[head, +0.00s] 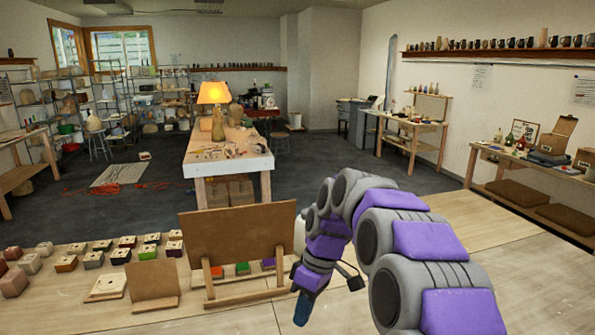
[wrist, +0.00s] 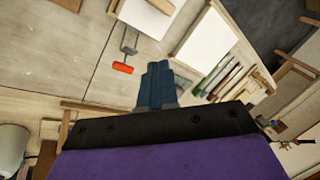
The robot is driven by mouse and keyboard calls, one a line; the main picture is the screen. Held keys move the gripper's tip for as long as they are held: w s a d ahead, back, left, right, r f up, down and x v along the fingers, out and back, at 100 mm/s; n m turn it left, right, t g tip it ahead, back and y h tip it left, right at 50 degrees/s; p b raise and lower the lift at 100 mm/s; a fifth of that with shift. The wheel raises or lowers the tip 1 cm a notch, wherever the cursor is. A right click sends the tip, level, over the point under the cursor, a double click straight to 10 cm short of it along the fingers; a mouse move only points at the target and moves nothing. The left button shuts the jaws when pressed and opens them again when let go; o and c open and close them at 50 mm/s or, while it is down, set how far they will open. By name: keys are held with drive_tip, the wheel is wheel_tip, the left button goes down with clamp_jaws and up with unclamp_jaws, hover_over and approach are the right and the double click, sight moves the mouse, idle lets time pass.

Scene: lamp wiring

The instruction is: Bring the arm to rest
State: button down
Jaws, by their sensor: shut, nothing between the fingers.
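My purple and grey arm reaches in from the lower right of the head view and bends down at its far end. My gripper (head: 302,308) points down above the wooden worktop (head: 240,318), just right of a brown upright board (head: 238,240) on a wooden stand. In the wrist view the blue fingers of my gripper (wrist: 158,82) are together, with nothing between them. The gap between the fingertips and the worktop cannot be told.
Several small colored ceramic blocks (head: 93,260) stand on the worktop at left. The wrist view shows a red-handled tool (wrist: 123,68), a white panel (wrist: 207,42) and several slim tools (wrist: 228,80). A lit lamp (head: 213,95) stands on a table behind. The worktop at right is clear.

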drive_tip(key=s+d+f+m+h, duration=0.1)
drive_tip(key=s+d+m, duration=0.3)
drive_tip(key=s, duration=0.7)
drive_tip(key=s+d+f+m+h, duration=0.1)
drive_tip(key=s+d+m, duration=0.3)
drive_tip(key=s, duration=0.7)
drive_tip(key=s+d+f+m+t+h, duration=0.1)
drive_tip(key=s+d+f+m, duration=0.2)
drive_tip(key=s, duration=0.7)
drive_tip(key=shift+s+d+m, duration=0.4)
drive_tip(key=shift+d+m, duration=0.3)
drive_tip(key=shift+d, duration=0.3)
